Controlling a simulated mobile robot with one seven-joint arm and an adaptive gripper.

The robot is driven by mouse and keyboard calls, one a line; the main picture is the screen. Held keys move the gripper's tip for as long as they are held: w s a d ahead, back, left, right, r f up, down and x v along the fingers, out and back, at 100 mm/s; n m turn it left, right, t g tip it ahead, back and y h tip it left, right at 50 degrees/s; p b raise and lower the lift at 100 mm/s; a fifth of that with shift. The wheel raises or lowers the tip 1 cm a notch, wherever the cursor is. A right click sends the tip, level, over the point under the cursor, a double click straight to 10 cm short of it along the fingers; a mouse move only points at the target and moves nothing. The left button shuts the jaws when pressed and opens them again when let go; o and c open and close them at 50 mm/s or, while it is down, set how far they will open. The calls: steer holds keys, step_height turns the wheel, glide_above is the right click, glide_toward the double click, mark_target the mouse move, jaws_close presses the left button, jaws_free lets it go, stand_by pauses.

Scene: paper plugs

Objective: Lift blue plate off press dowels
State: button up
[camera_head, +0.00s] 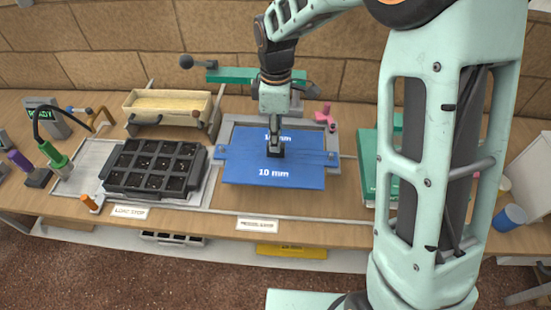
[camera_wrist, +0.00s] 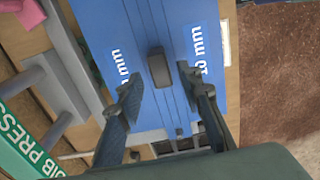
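The blue plate (camera_head: 300,172), marked "10 mm", lies flat on the grey press bed (camera_head: 226,130) in the head view. Its side ears (camera_head: 332,157) carry small round marks; I cannot tell dowels from holes there. My gripper (camera_head: 275,151) points down over the plate's middle. In the wrist view the plate (camera_wrist: 205,15) fills the upper middle, with a dark block-shaped knob (camera_wrist: 159,68) at its centre. My gripper's two fingers (camera_wrist: 160,80) are apart, one on each side of the knob, with visible gaps. The knob is mostly hidden by the fingers in the head view.
A black multi-cell tray (camera_head: 155,168) sits to the left, with a wooden-coloured bin (camera_head: 170,103) behind it. A green plate (camera_head: 368,165) stands close on the right, partly behind my arm. A green press bar (camera_head: 235,76) runs behind. A yellow plate (camera_head: 290,250) lies on the lower shelf.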

mark_target(276, 154)
steer(key=shift+f+b, duration=0.8)
steer(key=shift+f, duration=0.65)
jaws_close()
steer(key=shift+w+r, duration=0.1)
